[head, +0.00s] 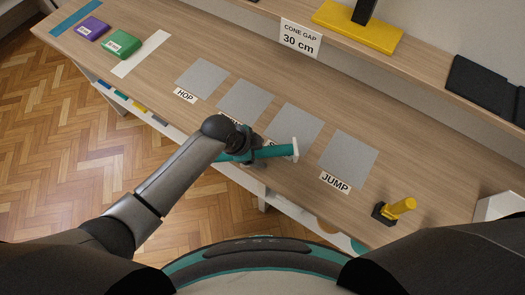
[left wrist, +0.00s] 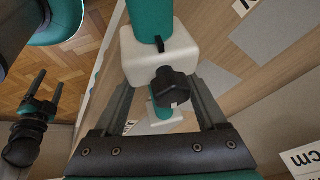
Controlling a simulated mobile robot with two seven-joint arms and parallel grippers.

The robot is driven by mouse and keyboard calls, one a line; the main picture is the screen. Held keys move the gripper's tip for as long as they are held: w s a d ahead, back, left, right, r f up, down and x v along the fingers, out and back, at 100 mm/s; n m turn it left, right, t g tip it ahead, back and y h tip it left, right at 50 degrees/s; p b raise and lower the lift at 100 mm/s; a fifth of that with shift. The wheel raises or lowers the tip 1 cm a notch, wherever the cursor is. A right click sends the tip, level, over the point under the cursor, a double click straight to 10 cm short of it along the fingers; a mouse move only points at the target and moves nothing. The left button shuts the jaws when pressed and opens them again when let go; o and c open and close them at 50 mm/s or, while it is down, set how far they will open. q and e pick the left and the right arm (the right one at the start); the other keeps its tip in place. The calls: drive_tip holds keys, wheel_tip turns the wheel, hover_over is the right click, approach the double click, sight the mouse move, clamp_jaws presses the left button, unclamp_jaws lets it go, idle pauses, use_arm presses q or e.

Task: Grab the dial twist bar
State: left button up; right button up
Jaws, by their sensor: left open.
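The dial twist bar (head: 278,152) is a teal bar with a white end piece, low over the front part of the desk in the head view. In the left wrist view, its white block (left wrist: 140,66) and black knob (left wrist: 175,88) sit on the teal bar. My left gripper (head: 258,152) is at the bar and hides part of it. In the left wrist view, its fingers (left wrist: 162,90) are apart, with the knob and bar showing between them. I cannot tell whether they touch. My right gripper (left wrist: 50,84) shows at the left of that view, fingers apart, away from the bar.
Grey squares with labels such as HOP and JUMP (head: 335,182) lie along the desk (head: 150,88). A yellow-and-black clamp-like thing (head: 402,207) stands at the right. Purple (head: 93,28) and green (head: 122,44) blocks lie far left. A shelf (head: 425,62) runs behind.

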use_arm(q)
clamp_jaws()
idle(0.6)
drive_tip(key=shift+r, duration=0.1)
